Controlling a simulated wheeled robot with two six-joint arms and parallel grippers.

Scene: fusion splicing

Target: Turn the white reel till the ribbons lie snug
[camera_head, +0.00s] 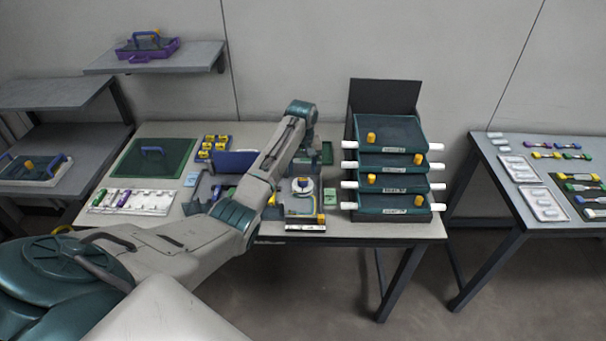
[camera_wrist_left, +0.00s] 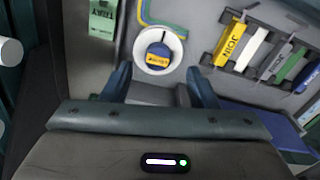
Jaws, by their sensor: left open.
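The white reel (camera_head: 302,184) sits in a tray on the workbench in the head view. In the left wrist view the reel (camera_wrist_left: 176,46) is a round white ring with a blue hub and a yellow label. Yellow and light-blue ribbons (camera_wrist_left: 144,12) curve beside it at the top; how snug they lie I cannot tell. My left gripper (camera_wrist_left: 159,87) is open, its two dark fingers spread just below the reel in that view, with nothing between them. In the head view my left arm reaches over the bench and its fingertips are hard to make out. My right gripper is not in view.
A rack of stacked green trays (camera_head: 388,167) with white handles stands right of the reel. A holder with several labelled pieces (camera_wrist_left: 262,47) is at the wrist view's right. A green mat (camera_head: 171,171) and a white strip tray (camera_head: 153,203) lie left on the bench.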

